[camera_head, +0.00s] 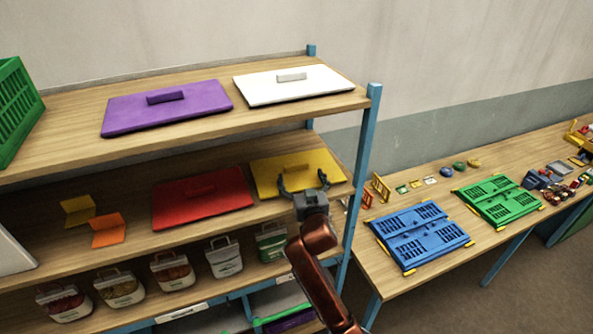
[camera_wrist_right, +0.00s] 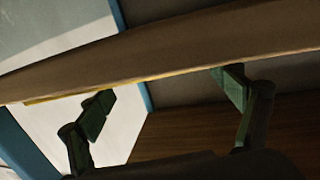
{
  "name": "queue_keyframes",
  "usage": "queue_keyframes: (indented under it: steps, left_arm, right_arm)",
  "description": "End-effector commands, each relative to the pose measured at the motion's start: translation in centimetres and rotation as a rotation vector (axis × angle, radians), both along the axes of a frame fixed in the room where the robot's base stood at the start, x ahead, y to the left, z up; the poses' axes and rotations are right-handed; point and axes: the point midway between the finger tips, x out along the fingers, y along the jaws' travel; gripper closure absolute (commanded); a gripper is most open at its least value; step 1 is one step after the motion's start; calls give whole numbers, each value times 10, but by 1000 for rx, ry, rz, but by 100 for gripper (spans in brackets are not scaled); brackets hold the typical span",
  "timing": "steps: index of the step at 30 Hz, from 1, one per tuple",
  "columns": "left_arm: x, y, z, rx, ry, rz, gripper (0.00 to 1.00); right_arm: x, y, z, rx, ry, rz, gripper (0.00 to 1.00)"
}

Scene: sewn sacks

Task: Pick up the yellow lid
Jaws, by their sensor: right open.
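The yellow lid (camera_head: 318,163) lies flat on the middle shelf at its right end, with a raised bar handle on top. My right gripper (camera_head: 303,183) is open and empty, its two fingers spread at the lid's front edge; part of that edge is hidden behind it. I cannot tell whether it touches the lid. In the right wrist view the open fingers (camera_wrist_right: 167,97) show below a wooden board, with a thin yellow strip along the board's lower edge. My left gripper is not in view.
A red lid (camera_head: 200,198) lies left of the yellow one. Purple (camera_head: 167,107) and white (camera_head: 292,86) lids lie on the top shelf above. A blue post (camera_head: 367,150) stands close on the right.

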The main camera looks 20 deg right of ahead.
Motion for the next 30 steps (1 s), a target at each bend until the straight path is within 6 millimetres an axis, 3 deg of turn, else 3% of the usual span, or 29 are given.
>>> queue_keyframes:
  steps: [9, 19, 30]
  left_arm:
    - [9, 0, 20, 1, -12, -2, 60]
    - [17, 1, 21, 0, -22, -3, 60]
    - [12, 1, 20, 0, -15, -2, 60]
  right_arm:
    - [40, -7, -4, -1, 2, -3, 14]
    - [46, -10, -6, 0, 0, -4, 14]
    - [45, -10, -6, 1, 1, -4, 39]
